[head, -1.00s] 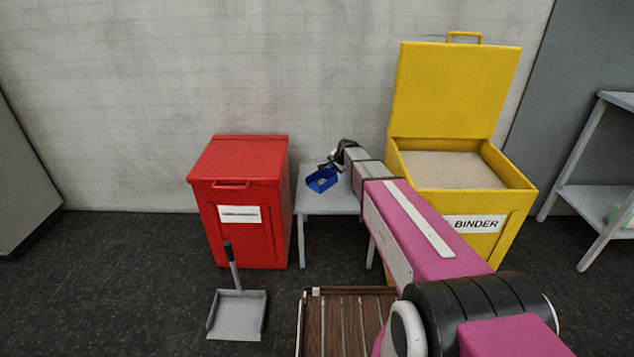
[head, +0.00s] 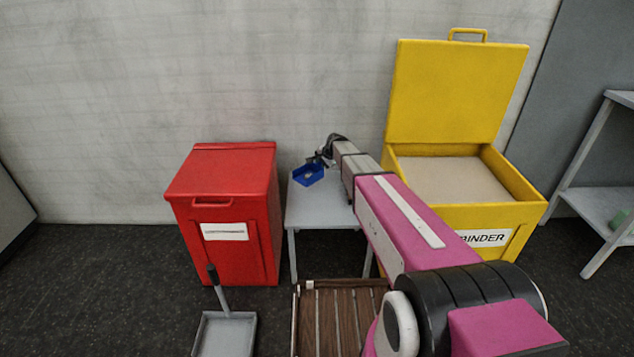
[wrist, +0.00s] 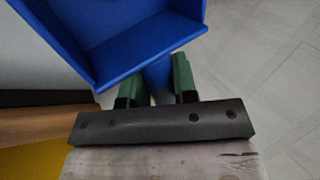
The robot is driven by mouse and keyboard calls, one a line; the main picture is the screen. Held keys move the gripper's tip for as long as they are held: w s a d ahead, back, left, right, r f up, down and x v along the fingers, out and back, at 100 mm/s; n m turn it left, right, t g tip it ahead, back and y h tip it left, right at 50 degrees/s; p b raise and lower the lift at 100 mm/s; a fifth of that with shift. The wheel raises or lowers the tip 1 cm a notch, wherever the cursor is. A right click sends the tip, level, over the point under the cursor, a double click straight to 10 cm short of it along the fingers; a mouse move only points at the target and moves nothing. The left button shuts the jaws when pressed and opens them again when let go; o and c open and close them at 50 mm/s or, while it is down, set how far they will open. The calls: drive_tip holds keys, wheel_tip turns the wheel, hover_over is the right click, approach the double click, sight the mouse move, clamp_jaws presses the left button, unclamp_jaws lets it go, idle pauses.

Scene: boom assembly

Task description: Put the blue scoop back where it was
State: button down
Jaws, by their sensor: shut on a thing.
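The blue scoop (head: 308,174) is at the end of my arm, over the back of a small grey table between the red and yellow bins. In the wrist view the scoop's blue tray (wrist: 140,45) fills the upper part, with its handle running down between the green fingers. My gripper (wrist: 160,80) is shut on that handle. In the head view my gripper (head: 324,157) is small and dark, just beside the scoop. Whether the scoop touches the tabletop cannot be told.
The grey table (head: 325,213) has a bare top. A closed red bin (head: 225,215) stands left, an open yellow bin (head: 465,185) labelled BINDER right. A grey dustpan (head: 225,333) and a slatted wooden thing (head: 335,320) are in front. A grey shelf (head: 595,205) stands far right.

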wheel_tip(320, 180, down, 8)
drive_tip(key=shift+r, duration=0.1)
idle(0.4)
drive_tip(key=c, duration=0.9)
unclamp_jaws()
drive_tip(key=v, duration=1.2)
drive_tip(key=s+d+n+g+h, duration=0.1)
drive_tip(key=s+d+n, duration=0.2)
drive_tip(key=s, duration=0.9)
drive_tip(key=s+d+n+g+h, duration=0.1)
drive_tip(key=s+d+n+g, duration=0.1)
drive_tip(key=s, duration=1)
drive_tip(key=s+d+n+g+h, duration=0.2)
drive_tip(key=s+d+n, duration=0.2)
drive_tip(key=s, duration=0.8)
drive_tip(key=shift+d+r, duration=0.4)
drive_tip(key=shift+d, duration=0.45)
drive_tip(key=shift+w, duration=0.1)
